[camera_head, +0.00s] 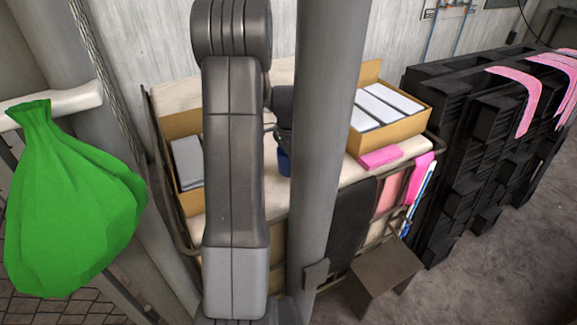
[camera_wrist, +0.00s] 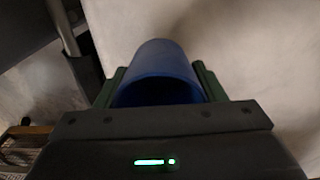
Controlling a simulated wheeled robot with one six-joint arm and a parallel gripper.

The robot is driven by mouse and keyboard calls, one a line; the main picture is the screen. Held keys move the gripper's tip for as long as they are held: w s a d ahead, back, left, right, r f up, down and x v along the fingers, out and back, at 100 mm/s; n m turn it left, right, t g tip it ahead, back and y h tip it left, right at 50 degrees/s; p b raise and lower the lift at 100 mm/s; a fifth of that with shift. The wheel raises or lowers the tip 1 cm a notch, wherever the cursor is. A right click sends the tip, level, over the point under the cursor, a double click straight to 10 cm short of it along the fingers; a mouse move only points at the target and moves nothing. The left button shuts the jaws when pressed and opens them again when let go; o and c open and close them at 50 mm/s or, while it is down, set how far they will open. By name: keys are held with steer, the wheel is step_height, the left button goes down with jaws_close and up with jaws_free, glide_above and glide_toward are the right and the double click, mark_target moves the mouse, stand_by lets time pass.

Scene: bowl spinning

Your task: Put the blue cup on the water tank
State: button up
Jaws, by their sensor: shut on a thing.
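The blue cup (camera_wrist: 161,68) is in the middle of the wrist view, between the two green fingers of my gripper (camera_wrist: 156,84). The fingers are shut on its sides, and its dark open end faces the camera. In the head view a small part of the blue cup (camera_head: 284,163) shows between my arm and the grey column, over the pale top of the cart. My gripper is mostly hidden there behind my arm. I cannot tell whether the cup touches the surface below. No water tank can be made out for certain.
The cart's pale top (camera_head: 172,97) carries a box (camera_head: 182,127) at left and a box of white packs (camera_head: 418,115) at right. A pink cloth (camera_head: 380,157) lies by its edge. Black crates (camera_head: 450,150) stand at right. A green bag (camera_head: 72,215) hangs at left.

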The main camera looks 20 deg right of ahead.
mark_target(288, 167)
steer(key=shift+f, duration=1.4)
steer(key=shift+f, duration=0.15)
steer(key=o, duration=1.1)
step_height(288, 167, up, 12)
steer(key=shift+r, duration=0.15)
